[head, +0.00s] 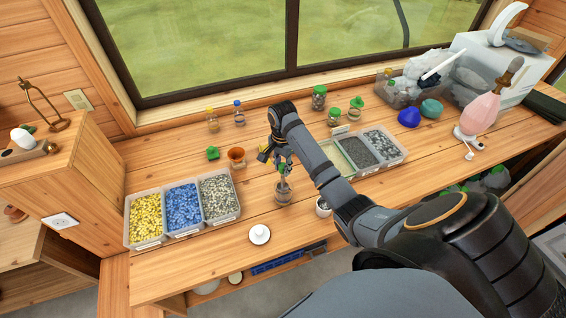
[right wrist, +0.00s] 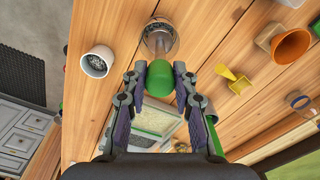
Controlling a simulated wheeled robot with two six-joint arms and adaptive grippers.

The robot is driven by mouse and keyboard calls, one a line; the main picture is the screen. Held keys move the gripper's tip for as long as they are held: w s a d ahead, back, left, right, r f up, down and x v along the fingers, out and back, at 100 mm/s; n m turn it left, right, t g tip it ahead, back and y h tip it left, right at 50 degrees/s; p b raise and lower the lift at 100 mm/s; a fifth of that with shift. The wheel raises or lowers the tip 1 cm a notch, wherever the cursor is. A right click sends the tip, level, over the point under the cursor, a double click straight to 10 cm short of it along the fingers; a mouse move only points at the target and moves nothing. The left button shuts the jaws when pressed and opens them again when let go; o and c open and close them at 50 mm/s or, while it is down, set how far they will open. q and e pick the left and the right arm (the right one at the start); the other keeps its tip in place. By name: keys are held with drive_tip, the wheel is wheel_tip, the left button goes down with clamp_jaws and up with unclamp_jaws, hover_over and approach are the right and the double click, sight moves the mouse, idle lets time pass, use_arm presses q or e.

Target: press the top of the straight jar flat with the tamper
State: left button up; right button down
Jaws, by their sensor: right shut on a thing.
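The straight jar (head: 283,196) is clear glass and stands upright on the bench below my right gripper (head: 283,163). It also shows in the right wrist view (right wrist: 160,38), just beyond the fingers. My right gripper (right wrist: 160,82) is shut on the green handle of the tamper (right wrist: 160,76). The tamper points down at the jar mouth, and its lower end seems to be at or inside the mouth. The handle hides part of the jar, so I cannot tell whether the tamper touches the contents. My left gripper is not in view.
A white cup of grey grains (head: 323,208) stands close right of the jar. A white round lid (head: 259,234) lies in front. Bins of yellow (head: 146,216), blue and grey grains stand left. Another divided tray (head: 400,150) is right.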

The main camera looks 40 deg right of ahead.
drive_tip(key=shift+d+f, duration=0.1)
drive_tip(key=shift+d, duration=0.2)
drive_tip(key=shift+a+f, duration=0.1)
drive_tip(key=shift+a, duration=0.1)
drive_tip(key=shift+d+f, duration=0.1)
drive_tip(key=shift+f, duration=0.8)
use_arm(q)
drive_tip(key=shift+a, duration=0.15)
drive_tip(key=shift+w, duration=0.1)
